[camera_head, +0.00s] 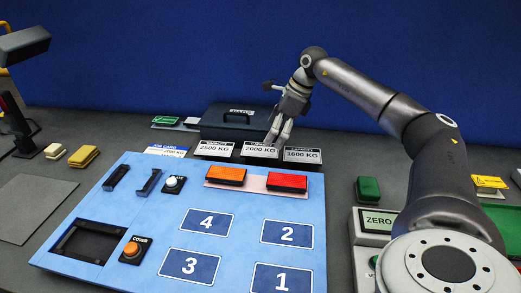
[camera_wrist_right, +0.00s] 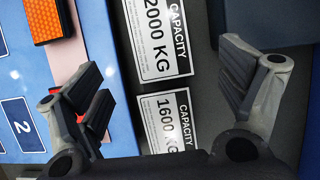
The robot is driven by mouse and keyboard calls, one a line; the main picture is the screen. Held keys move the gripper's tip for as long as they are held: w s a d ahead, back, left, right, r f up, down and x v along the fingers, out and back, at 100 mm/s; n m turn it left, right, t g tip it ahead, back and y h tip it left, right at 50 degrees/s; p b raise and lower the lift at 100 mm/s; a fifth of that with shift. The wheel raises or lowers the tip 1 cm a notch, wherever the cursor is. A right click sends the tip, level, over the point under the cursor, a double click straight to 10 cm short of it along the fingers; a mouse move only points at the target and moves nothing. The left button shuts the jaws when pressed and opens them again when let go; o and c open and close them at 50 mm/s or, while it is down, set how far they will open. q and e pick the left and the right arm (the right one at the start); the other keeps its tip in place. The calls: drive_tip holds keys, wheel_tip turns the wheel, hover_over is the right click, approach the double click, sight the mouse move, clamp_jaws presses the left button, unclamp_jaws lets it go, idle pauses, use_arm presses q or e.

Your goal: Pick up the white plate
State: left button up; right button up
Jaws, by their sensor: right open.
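Three white plates with black capacity print lie in a row behind the blue panel: a 2500 KG plate (camera_head: 214,149), a 2000 KG plate (camera_head: 260,151) and a 1600 KG plate (camera_head: 302,156). The 2000 KG plate (camera_wrist_right: 158,38) and the 1600 KG plate (camera_wrist_right: 168,122) also show in the right wrist view, the latter partly hidden by my gripper. I cannot tell which is the task's white plate. My right gripper (camera_head: 279,137) is open above the 2000 KG plate, its fingers (camera_wrist_right: 165,85) spread with nothing between them. My left gripper is out of view.
The blue panel (camera_head: 140,200) carries orange and red blocks, buttons and numbered squares. A dark box (camera_head: 225,124) stands just behind the plates. A green block (camera_head: 368,189) and a ZERO unit (camera_head: 376,220) are at right. Grey table is clear around (camera_head: 340,150) the right of the plates.

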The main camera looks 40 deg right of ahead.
sight(266, 150)
drive_tip(key=shift+p+x, duration=0.55)
drive_tip(key=shift+x, duration=2.25)
drive_tip(key=c, duration=1.1)
